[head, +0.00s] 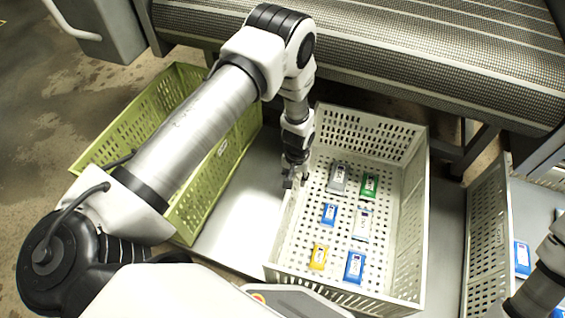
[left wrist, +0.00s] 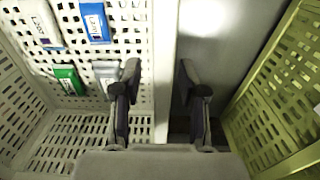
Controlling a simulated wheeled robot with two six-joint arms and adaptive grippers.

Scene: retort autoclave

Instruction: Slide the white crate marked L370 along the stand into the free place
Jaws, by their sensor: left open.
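A white slotted crate (head: 416,215) stands on the metal stand in the middle of the head view, with several small packets inside. I cannot read an L370 mark on it. My left gripper (head: 292,180) points down at this crate's left wall. In the left wrist view, the open fingers of my left gripper (left wrist: 160,78) are on either side of the wall's rim (left wrist: 165,45), one inside the crate and one outside, with gaps visible. Bare stand (head: 236,212) shows left of the crate, and a narrower strip (head: 447,235) shows right of it. My right gripper is out of view.
A green crate (head: 184,222) stands left of the bare stand, also in the left wrist view (left wrist: 265,105). Another white crate (head: 484,245) is at the right edge, with my right arm over it. A mesh conveyor (head: 400,50) runs along the back.

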